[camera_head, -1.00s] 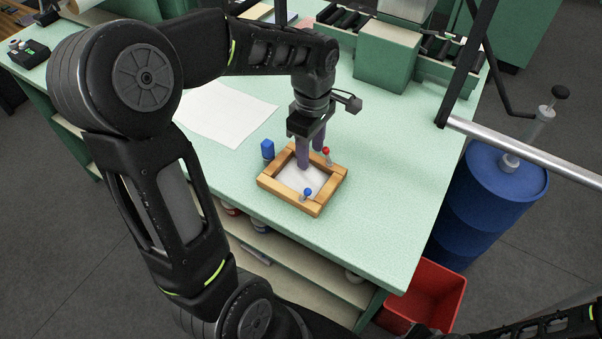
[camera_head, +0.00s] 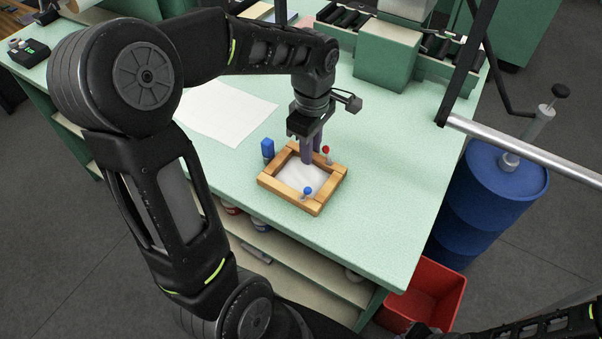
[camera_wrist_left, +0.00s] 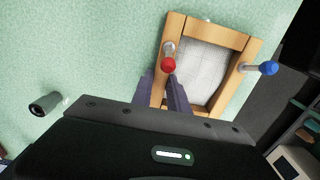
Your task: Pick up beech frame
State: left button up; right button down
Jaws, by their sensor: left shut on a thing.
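The beech frame (camera_head: 330,191) is a rectangular wooden frame around pale cloth, lying on the green table near its front edge. A red-topped pin and a blue-topped pin stand at its rails. My left gripper (camera_head: 311,158) is shut on the frame's far rail, with its fingers pointing down. In the left wrist view the fingers (camera_wrist_left: 165,92) straddle one rail of the frame (camera_wrist_left: 215,32), close to the red-topped pin (camera_wrist_left: 168,62). The frame appears to rest on the table. My right gripper is not in view.
A green block (camera_head: 387,55) and a roller track are at the back. A blue drum (camera_head: 488,200) and a red bin (camera_head: 425,295) stand off the right side. The table right of the frame is clear.

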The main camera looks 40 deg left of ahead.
pick_arm(q)
grip_shut()
jog(key=shift+r, duration=0.1)
dwell(0.3)
notch_tip(320, 180, up, 10)
dwell(0.5)
dwell(0.5)
jog(key=shift+f+b, duration=3.6)
jog(key=shift+f, duration=1.3)
jog(key=shift+f, duration=0.15)
